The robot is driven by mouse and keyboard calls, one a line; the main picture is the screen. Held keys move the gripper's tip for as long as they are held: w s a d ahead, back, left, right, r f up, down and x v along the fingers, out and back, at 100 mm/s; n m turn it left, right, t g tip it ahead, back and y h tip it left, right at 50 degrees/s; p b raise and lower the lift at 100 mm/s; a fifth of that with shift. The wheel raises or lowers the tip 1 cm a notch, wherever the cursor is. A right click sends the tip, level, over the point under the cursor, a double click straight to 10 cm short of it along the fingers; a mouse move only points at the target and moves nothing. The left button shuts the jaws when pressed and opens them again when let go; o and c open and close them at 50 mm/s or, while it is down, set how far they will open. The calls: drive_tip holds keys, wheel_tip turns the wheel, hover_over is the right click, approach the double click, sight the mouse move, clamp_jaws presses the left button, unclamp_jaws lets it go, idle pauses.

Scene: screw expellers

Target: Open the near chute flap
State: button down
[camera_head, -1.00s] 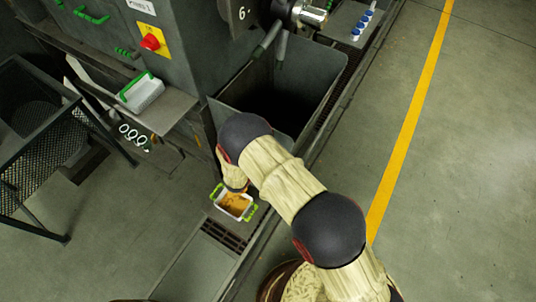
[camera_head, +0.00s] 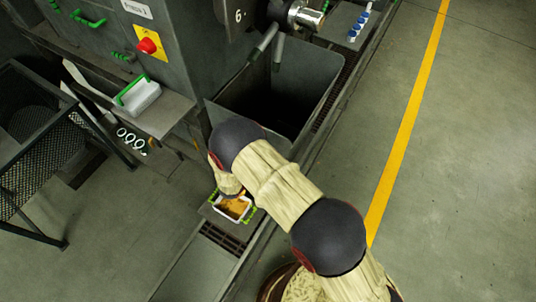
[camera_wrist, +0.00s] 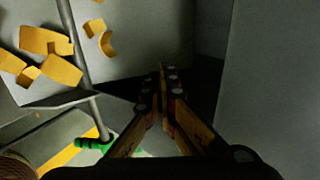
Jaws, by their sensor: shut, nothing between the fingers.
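In the wrist view, my gripper (camera_wrist: 161,88) is shut and empty, with its fingers together in front of dark grey metal. To its left, several yellow-orange flakes (camera_wrist: 47,42) lie on a light grey surface. A grey rod (camera_wrist: 82,62) runs down past them, and a green grip (camera_wrist: 93,143) shows below. A broad grey panel (camera_wrist: 274,75) fills the right side. I cannot tell which surface is the near chute flap, or whether the fingers touch it. In the head view, my arm hides the fingers.
In the head view, a white tray with green handles (camera_head: 247,216) holds orange material below my wrist. A large open grey bin (camera_head: 332,93) stands behind my arm. A white box (camera_head: 141,98) sits on a shelf at left. Open floor lies right.

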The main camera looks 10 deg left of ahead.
drive_tip(key=v, duration=0.9)
drive_tip(key=shift+a, duration=0.1)
